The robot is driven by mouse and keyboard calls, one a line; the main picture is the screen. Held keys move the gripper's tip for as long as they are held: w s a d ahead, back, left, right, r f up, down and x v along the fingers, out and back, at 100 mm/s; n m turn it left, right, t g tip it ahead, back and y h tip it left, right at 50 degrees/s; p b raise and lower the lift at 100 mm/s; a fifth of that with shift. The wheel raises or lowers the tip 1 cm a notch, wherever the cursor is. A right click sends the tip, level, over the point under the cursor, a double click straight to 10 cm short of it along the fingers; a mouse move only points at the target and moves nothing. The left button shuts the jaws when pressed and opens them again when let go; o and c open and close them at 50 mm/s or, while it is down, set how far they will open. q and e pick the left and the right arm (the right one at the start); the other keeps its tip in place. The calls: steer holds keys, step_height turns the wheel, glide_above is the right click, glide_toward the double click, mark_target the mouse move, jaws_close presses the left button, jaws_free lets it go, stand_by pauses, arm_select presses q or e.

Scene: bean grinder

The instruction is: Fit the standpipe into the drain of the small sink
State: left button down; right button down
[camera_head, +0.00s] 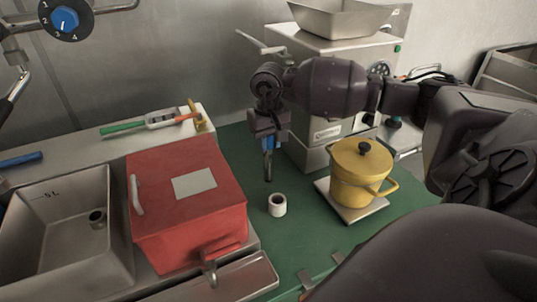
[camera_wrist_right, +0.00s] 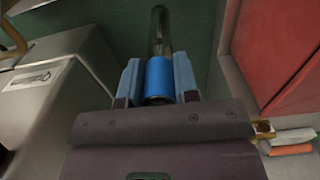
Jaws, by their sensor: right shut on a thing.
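The small sink (camera_head: 62,242) is a steel basin at the lower left in the head view, with a dark round drain (camera_head: 97,218) in its floor. My right gripper (camera_head: 268,143) is shut on a grey pipe (camera_head: 268,170) with a blue sleeve, which looks like the standpipe. It hangs roughly upright above the green surface, well to the right of the sink. In the right wrist view the fingers grip the blue sleeve (camera_wrist_right: 158,78) on both sides, and the grey pipe extends beyond. My left gripper is not in view.
A red box (camera_head: 190,215) stands between the sink and the green surface (camera_head: 300,250). A white hollow cylinder (camera_head: 277,206) stands below the pipe. A yellow pot (camera_head: 361,175) and a steel machine (camera_head: 330,140) stand right. A dial (camera_head: 65,20) hangs upper left.

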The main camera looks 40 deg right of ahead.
mark_target(269, 155)
steer(key=shift+f, duration=2.2)
steer(key=shift+f, duration=0.2)
steer(key=c, duration=0.9)
jaws_free()
steer(key=shift+o, duration=0.2)
steer(key=shift+r, duration=0.1)
